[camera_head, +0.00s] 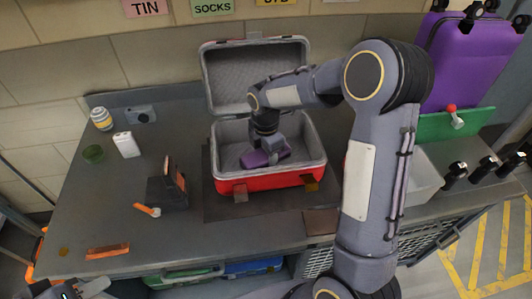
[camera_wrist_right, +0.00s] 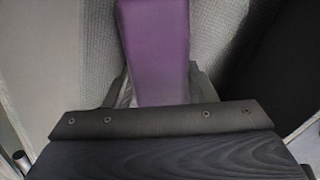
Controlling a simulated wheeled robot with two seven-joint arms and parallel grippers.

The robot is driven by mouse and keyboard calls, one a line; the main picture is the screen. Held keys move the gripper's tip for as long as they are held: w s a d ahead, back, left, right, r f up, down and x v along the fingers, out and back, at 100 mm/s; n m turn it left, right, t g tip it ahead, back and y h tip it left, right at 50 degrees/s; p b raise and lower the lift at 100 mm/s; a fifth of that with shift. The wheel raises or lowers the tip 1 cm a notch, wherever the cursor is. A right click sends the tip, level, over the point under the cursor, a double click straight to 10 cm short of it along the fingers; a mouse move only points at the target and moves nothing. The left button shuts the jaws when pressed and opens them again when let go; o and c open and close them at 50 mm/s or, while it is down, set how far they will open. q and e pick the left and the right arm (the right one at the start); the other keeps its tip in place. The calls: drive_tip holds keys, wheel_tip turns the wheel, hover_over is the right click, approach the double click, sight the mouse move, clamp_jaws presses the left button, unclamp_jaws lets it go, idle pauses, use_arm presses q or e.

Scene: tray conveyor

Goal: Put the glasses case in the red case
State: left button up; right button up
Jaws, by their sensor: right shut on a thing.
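The red case (camera_head: 262,181) stands open on the table, its lid raised at the back and its grey lining showing. The purple glasses case (camera_head: 256,158) is inside the opening of the red case, low near the lining. My right gripper (camera_head: 268,147) reaches down into the red case and is shut on the glasses case. In the right wrist view the glasses case (camera_wrist_right: 155,50) sticks out from between the fingers, with grey lining around it. I cannot tell whether it touches the floor of the case. My left gripper (camera_head: 72,291) shows only partly at the bottom left edge, away from the case.
An orange-handled tool (camera_head: 147,210) lies in front. A purple suitcase (camera_head: 462,60) is at the right. The table's front left is mostly clear.

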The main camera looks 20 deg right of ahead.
drive_tip(key=shift+f, duration=0.15)
drive_tip(key=o, duration=1)
